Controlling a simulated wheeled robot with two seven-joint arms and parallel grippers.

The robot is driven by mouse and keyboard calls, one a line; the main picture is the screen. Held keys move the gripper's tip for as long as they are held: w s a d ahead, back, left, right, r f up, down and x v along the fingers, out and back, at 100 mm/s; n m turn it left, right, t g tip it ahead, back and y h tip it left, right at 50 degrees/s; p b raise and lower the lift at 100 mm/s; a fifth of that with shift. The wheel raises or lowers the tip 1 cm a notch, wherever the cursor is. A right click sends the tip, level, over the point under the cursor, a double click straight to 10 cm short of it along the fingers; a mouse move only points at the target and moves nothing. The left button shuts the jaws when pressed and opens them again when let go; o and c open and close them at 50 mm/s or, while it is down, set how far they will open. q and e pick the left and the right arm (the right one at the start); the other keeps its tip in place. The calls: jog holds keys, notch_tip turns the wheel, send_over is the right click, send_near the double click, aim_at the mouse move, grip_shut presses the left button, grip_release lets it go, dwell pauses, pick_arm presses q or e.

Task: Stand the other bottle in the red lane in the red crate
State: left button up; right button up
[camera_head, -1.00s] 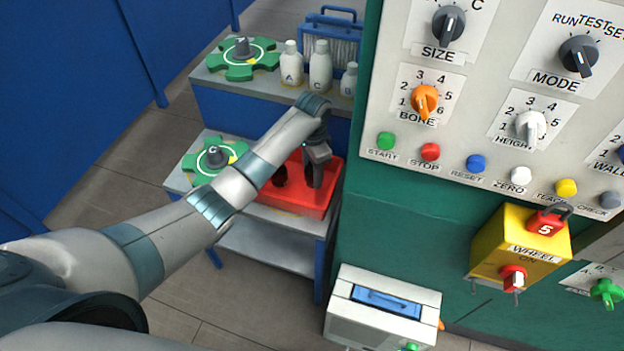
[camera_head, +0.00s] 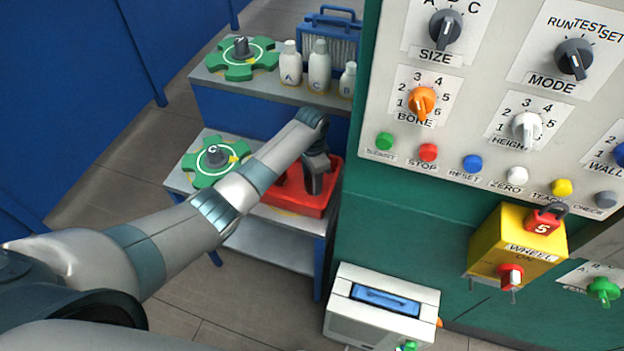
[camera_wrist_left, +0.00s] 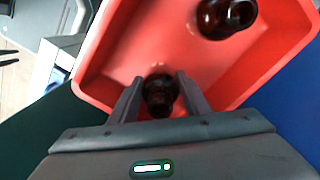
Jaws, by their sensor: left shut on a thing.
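The red crate (camera_head: 290,201) stands on the lower shelf in the head view, and its red floor and walls fill much of the left wrist view (camera_wrist_left: 120,55). My left gripper (camera_head: 318,180) points down into the crate. In the left wrist view its two fingers (camera_wrist_left: 160,85) are shut on a dark amber bottle (camera_wrist_left: 160,95), seen from above between them. Another amber bottle (camera_wrist_left: 226,15) is in the crate, apart from the held one, near the top edge of that view. Whether the held bottle touches the crate floor cannot be told. My right gripper is not in view.
White bottles (camera_head: 319,70) and a blue rack (camera_head: 335,38) are on the upper shelf. A control panel on a green cabinet (camera_head: 400,225) stands close to the crate's right. A white box (camera_head: 382,305) is in front.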

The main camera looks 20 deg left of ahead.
pick_arm(q)
jog(key=shift+f, duration=0.15)
jog(key=o, duration=1.1)
jog(key=shift+r, duration=0.8)
notch_tip(320, 180, up, 10)
jog(key=b, duration=0.2)
jog(key=shift+b, duration=0.35)
jog(key=shift+r, duration=0.4)
